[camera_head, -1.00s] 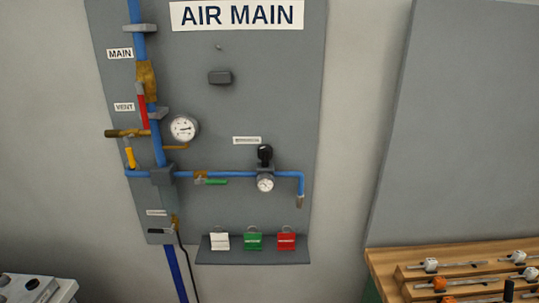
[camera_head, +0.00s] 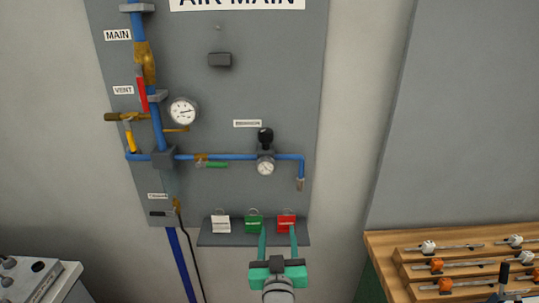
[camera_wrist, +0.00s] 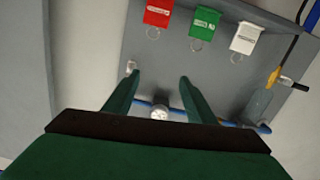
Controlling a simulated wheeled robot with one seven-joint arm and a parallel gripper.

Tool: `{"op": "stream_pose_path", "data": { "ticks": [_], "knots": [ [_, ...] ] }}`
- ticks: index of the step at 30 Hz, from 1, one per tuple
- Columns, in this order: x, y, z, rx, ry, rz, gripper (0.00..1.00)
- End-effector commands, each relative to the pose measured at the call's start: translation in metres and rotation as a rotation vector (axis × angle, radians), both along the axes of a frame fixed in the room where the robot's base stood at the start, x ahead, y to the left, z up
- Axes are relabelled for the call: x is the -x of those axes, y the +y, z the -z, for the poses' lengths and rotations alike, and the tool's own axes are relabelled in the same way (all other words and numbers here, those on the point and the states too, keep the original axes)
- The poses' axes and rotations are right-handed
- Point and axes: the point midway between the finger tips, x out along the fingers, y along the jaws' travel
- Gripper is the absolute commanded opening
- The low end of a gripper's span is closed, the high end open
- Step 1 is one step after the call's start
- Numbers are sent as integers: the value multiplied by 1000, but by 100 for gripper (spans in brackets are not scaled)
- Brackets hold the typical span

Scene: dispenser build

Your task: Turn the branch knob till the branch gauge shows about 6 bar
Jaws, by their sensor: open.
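The black branch knob (camera_head: 265,135) stands on top of the regulator on the horizontal blue branch pipe (camera_head: 230,157). The small round white branch gauge (camera_head: 265,168) sits just below it; its needle is too small to read. My green gripper (camera_head: 278,230) is open and empty, fingers pointing up, below the gauge and in front of the tag shelf. In the wrist view, the branch gauge (camera_wrist: 160,113) shows between the spread fingers of my gripper (camera_wrist: 159,78). I cannot make out the knob there.
White (camera_head: 221,224), green (camera_head: 254,224) and red (camera_head: 287,222) tags hang at the shelf (camera_head: 210,239), close to my fingers. A larger gauge (camera_head: 183,111) and a red lever (camera_head: 142,94) are upper left. A wooden bench (camera_head: 385,250) stands at right.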

Motion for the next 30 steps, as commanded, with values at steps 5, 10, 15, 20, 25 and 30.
{"op": "stream_pose_path", "data": {
  "ticks": [5, 10, 15, 20, 25, 30],
  "knots": [
    [-31, 10, -69, -31, -28, -17, 51],
    [-48, 12, -133, -64, -44, -30, 51],
    [-54, 14, -184, -93, -55, -46, 51],
    [-55, 16, -209, -108, -58, -58, 51],
    [-61, 17, -216, -113, -55, -65, 51],
    [-81, 20, -217, -113, -55, -68, 51]
  ]
}}
